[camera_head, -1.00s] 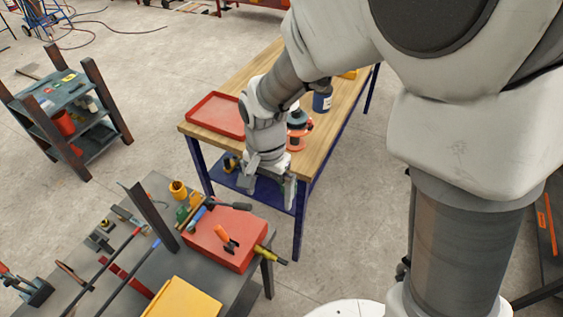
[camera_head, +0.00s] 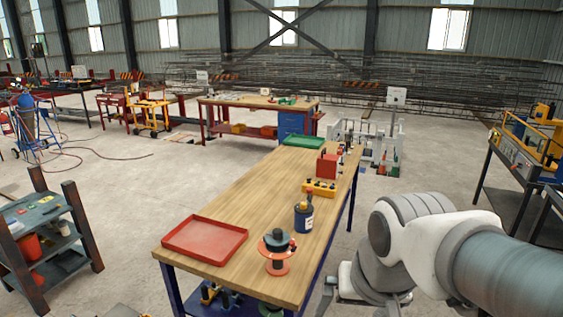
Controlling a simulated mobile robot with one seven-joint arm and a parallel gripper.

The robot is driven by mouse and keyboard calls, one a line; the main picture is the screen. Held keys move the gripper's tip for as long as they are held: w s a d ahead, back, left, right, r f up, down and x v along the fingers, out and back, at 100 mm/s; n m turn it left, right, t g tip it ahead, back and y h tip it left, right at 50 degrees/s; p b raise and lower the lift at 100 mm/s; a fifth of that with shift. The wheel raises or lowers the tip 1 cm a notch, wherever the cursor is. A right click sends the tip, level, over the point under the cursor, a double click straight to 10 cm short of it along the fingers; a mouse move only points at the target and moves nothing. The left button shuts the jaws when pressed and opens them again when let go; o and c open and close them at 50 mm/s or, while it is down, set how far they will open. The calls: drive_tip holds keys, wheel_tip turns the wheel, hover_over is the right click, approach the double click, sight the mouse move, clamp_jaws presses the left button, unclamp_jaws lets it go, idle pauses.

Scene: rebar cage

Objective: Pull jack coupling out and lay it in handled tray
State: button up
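A shallow red tray (camera_head: 205,240) lies on the near left corner of the long wooden-topped table (camera_head: 262,190). A green tray (camera_head: 303,142) sits at the table's far end; I cannot tell which tray is the handled one. I cannot pick out the jack coupling for sure. A yellow block with dark knobs (camera_head: 319,188) and a red box-like item (camera_head: 327,165) stand on the table's far right part. My gripper (camera_head: 330,292) is low at the bottom, right of the table, partly hidden by my arm and small in view; its fingers are unclear.
A blue can (camera_head: 303,217) and an orange-and-black spool (camera_head: 276,252) stand on the table's near right side. A dark shelf cart (camera_head: 50,240) stands at left. Another workbench (camera_head: 257,103) is farther back. Open floor lies between the cart and the table.

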drive_tip(key=shift+n+t+h, duration=0.3)
drive_tip(key=shift+n+t, duration=0.1)
drive_tip(key=shift+t, duration=0.2)
drive_tip(key=s+d, duration=0.1)
drive_tip(key=s+d+b, duration=0.1)
drive_tip(key=s+d, duration=0.1)
drive_tip(key=shift+s+d+r, duration=0.1)
drive_tip(key=shift+s+r, duration=0.05)
drive_tip(key=shift+s, duration=0.1)
drive_tip(key=shift+s+d, duration=0.15)
drive_tip(key=shift+s, duration=0.05)
drive_tip(key=shift+c, duration=0.4)
drive_tip(key=shift+s, duration=0.1)
drive_tip(key=c, duration=0.4)
drive_tip(key=w+a+f+n+g+h+b, duration=0.1)
drive_tip(key=w+a+f+n+b, duration=0.1)
drive_tip(key=a+f+n+b, duration=0.75)
drive_tip(key=w+a+f+n+g+b, duration=0.2)
drive_tip(key=w+a+f+n+b, duration=0.15)
drive_tip(key=a+f, duration=1.15)
drive_tip(key=shift+n, duration=0.3)
drive_tip(key=b+x, duration=0.1)
drive_tip(key=x, duration=0.5)
drive_tip(key=d+b+x, duration=0.1)
drive_tip(key=b+x, duration=0.1)
drive_tip(key=x, duration=0.4)
drive_tip(key=d+b+x, duration=0.1)
drive_tip(key=x, duration=0.6)
drive_tip(key=shift+s+d, duration=0.1)
drive_tip(key=shift+s, duration=0.15)
